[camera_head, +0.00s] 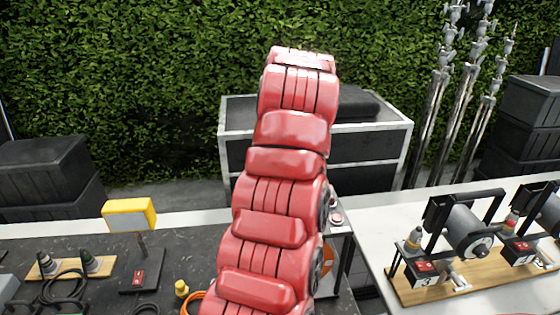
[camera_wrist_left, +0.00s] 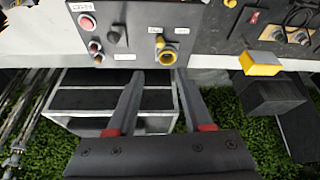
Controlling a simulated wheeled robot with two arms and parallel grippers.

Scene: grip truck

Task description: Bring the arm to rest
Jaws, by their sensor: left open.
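My left gripper (camera_wrist_left: 160,72) shows in the left wrist view with its two dark fingers apart and nothing between them. Its fingertips are just below, in the picture, a dark control panel (camera_wrist_left: 128,40) with red buttons and a yellow knob. I cannot tell whether they touch it. In the head view, red links of my arm rise through the middle and cover much of the scene. Neither gripper can be made out there. My right gripper is in neither view.
A yellow-headed device (camera_head: 129,213) stands on the dark left counter, near cables and plugs. Motor-like machines (camera_head: 468,232) stand on a wooden board at the right. A dark cabinet with a pale frame (camera_head: 402,140) stands behind my arm, before a green hedge (camera_head: 140,70).

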